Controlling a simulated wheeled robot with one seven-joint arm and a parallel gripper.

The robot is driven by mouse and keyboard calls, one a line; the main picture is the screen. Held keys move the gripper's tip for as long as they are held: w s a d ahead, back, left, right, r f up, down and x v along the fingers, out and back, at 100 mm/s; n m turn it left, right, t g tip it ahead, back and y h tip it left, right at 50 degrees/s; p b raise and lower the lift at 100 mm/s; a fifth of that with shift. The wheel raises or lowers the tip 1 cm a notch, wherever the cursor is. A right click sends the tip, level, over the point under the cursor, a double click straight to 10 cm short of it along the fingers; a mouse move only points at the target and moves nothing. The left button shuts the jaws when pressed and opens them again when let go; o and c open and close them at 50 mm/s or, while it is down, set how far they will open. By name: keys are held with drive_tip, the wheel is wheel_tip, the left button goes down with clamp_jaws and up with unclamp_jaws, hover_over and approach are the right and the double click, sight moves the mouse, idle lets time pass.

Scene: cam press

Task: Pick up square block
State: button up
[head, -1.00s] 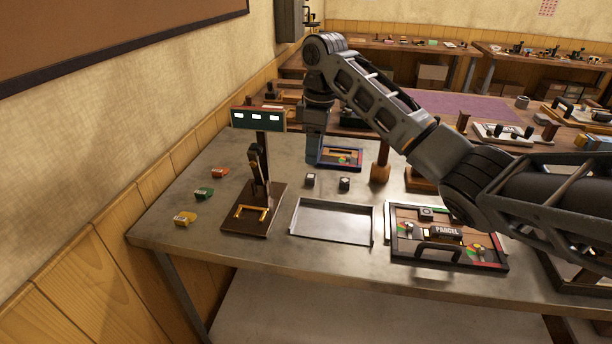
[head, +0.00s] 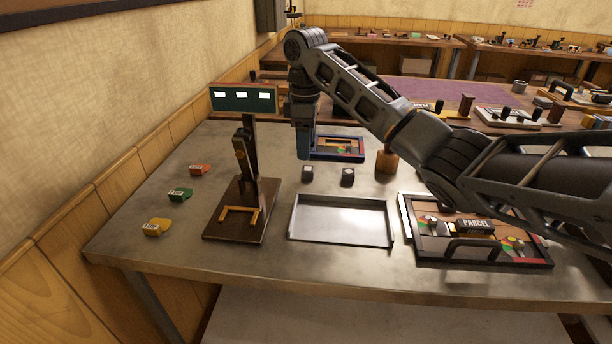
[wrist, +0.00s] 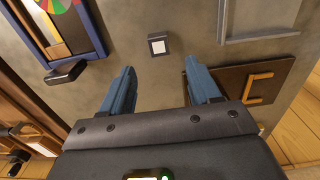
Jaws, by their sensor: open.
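Two small dark blocks with pale tops sit side by side on the metal table, a left block (head: 307,173) and a right block (head: 347,177). The head view is too small to tell their marks apart. In the wrist view one dark block (wrist: 158,45) shows a white square on top. My gripper (head: 303,156) points down just behind the left block. In the wrist view my gripper (wrist: 160,72) has its blue fingers spread and empty, with the white-square block ahead of the gap, not between them.
A shallow metal tray (head: 391,236) lies in front of the blocks. A press with a yellow frame (head: 239,215) stands left. A blue-edged board (head: 361,158) lies behind, a wooden post (head: 387,162) right. Three coloured tags, including a green one (head: 181,194), lie far left.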

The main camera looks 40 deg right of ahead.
sight(308, 168)
drive_tip(key=f, duration=0.6)
drive_tip(key=shift+s+d+f+p, duration=0.2)
drive_tip(key=shift+s+p, duration=0.05)
drive_tip(key=shift+p, duration=0.1)
drive_tip(key=shift+c, duration=0.3)
clamp_jaws()
